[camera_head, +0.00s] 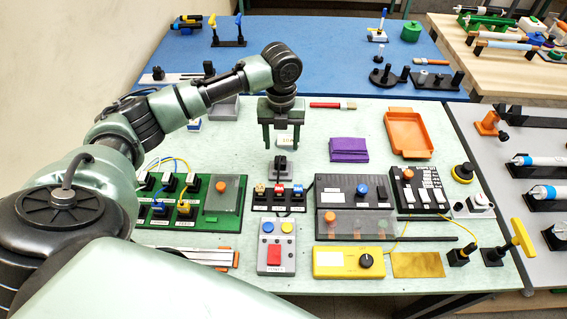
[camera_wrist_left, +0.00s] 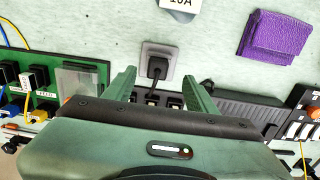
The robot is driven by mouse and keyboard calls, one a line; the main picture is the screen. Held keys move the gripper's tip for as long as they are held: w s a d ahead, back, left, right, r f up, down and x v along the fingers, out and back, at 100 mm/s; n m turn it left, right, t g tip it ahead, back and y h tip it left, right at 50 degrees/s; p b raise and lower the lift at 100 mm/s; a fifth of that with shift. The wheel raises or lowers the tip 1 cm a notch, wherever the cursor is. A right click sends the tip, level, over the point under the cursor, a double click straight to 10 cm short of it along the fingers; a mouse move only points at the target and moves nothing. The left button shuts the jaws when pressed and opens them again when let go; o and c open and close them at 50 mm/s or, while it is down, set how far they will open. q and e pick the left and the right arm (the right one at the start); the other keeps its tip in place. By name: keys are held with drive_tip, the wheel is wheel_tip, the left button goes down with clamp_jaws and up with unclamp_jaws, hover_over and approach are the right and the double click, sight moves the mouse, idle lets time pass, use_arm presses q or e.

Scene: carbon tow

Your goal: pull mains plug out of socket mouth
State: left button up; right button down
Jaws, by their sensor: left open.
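The black mains plug (camera_wrist_left: 156,67) sits in the mouth of the square grey socket (camera_wrist_left: 150,48) in the left wrist view. In the head view the plug (camera_head: 281,161) shows as a dark block on the socket (camera_head: 284,175), in the middle of the pale table. My left gripper (camera_head: 283,147) points down above and slightly behind the plug in the head view. Its two green fingers are apart with nothing between them. In the left wrist view the fingers (camera_wrist_left: 158,80) stand left and right of the plug, apart from it. My right gripper is not in view.
A row of coloured switches (camera_head: 278,197) stands just in front of the socket. A green board with wired plugs (camera_head: 228,221) is to the left. A purple cloth (camera_head: 348,149) and an orange tray (camera_head: 408,134) lie to the right. Bare table surrounds the socket's sides.

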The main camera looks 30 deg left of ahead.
sight(280, 157)
use_arm(q)
drive_tip(key=shift+s+f, duration=0.2)
drive_tip(key=shift+f, duration=0.2)
drive_tip(key=shift+s+f+p, duration=0.15)
drive_tip(key=shift+f+p, duration=0.15)
drive_tip(key=shift+f, duration=0.05)
wheel_tip(280, 157, down, 4)
drive_tip(key=shift+r+p, duration=0.15)
drive_tip(key=shift+p, duration=0.35)
drive_tip(key=shift+f, duration=0.4)
drive_tip(key=c, duration=1.2)
drive_tip(key=shift+r, duration=0.1)
clamp_jaws()
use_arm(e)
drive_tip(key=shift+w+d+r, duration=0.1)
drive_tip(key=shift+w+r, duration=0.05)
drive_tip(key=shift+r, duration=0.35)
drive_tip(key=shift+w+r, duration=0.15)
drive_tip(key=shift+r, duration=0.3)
